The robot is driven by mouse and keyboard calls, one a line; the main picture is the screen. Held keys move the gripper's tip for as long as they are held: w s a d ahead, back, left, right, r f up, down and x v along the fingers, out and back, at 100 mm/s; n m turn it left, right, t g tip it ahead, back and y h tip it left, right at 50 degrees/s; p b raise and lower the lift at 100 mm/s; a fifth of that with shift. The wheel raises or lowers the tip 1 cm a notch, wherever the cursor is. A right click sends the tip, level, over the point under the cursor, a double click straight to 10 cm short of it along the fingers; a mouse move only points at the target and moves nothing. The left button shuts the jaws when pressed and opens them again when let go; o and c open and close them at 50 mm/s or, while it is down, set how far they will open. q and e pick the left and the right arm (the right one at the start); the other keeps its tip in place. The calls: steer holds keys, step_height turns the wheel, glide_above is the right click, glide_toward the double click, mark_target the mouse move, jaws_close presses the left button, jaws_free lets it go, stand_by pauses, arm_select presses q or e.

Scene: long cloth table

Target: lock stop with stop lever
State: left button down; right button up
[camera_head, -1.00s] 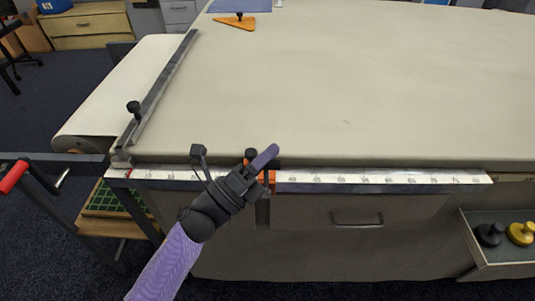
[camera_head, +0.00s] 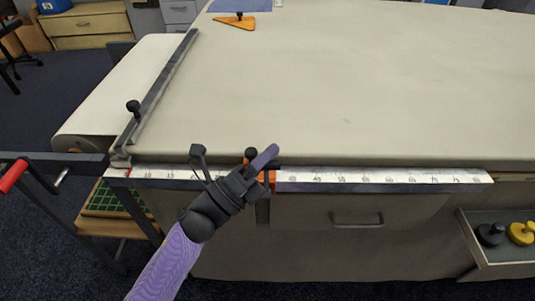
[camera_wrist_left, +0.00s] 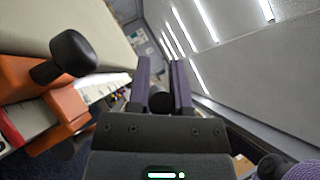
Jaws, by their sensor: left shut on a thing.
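The orange stop (camera_head: 271,180) sits on the white ruler rail (camera_head: 380,180) at the table's front edge, mostly hidden behind my left gripper (camera_head: 265,157). In the left wrist view the orange stop (camera_wrist_left: 68,108) is at the left, with a black knob (camera_wrist_left: 74,52) standing out of it. My left gripper's purple fingers (camera_wrist_left: 161,82) are closed around a dark round end (camera_wrist_left: 160,102), which looks like the stop lever. The rest of the lever is hidden by the gripper. My right gripper is not in view.
A metal cutting bar (camera_head: 165,85) with a black knob lies along the table's left side. An orange triangular piece (camera_head: 235,22) is at the back.

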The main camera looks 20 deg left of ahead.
arm_select(q)
steer(key=shift+s+f+b, duration=0.15)
steer(key=shift+f+b, duration=0.15)
steer(key=shift+f, duration=0.1)
steer(key=s+d+f+m+g+h+b, duration=0.1)
steer(key=s+m+g+h+b, duration=0.3)
steer(key=m+b, duration=0.7)
steer(key=s+d+f+m+g+h+b, duration=0.1)
steer(key=s+f+m+g+h+b, duration=0.3)
steer(key=m+g+h+b, duration=0.5)
steer(key=m+g+b, duration=0.2)
steer(key=m+g, duration=0.2)
steer(key=m, duration=0.3)
steer(key=shift+s+d+g+h, duration=0.3)
steer(key=shift+s+d, duration=0.05)
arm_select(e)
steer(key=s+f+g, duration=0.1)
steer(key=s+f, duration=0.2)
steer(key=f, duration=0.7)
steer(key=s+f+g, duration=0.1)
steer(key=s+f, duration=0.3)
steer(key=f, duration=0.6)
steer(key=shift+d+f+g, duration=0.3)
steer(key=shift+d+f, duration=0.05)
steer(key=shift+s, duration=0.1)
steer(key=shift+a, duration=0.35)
